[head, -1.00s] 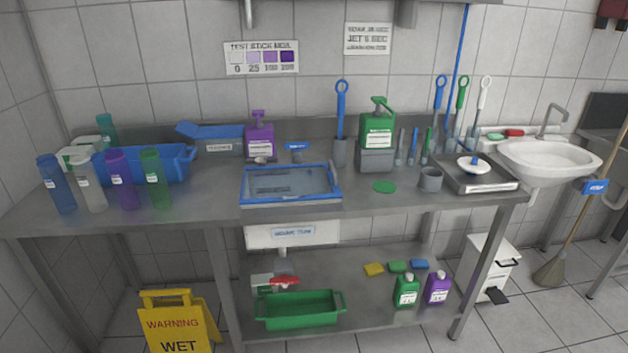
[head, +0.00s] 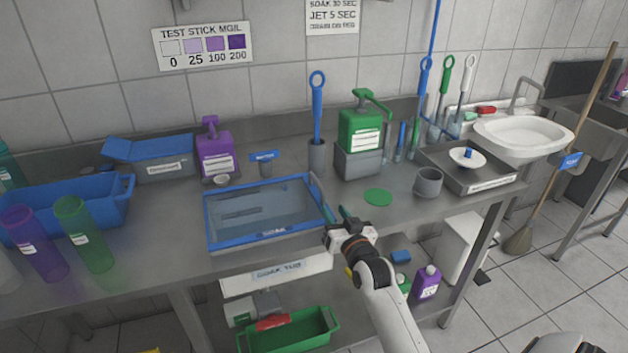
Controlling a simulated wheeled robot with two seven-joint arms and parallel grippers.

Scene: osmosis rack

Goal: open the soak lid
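The soak lid (head: 262,208) is a clear panel in a blue frame. It lies flat and closed over the soak tub set in the steel bench. A label reading soak tub (head: 278,271) shows on the tub's white front below the bench edge. A raised blue-grey handle (head: 317,188) stands along the lid's right edge. My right gripper (head: 337,213) is at the lid's front right corner, just in front of the handle. Its two fingers look apart with nothing between them. I cannot tell whether a finger touches the lid.
A green pump bottle (head: 360,130) and a grey cup holding a blue brush (head: 317,155) stand behind the lid. A green disc (head: 378,197) and a grey cup (head: 428,183) are to the right. A purple pump bottle (head: 214,150) and a blue bin (head: 65,212) are left.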

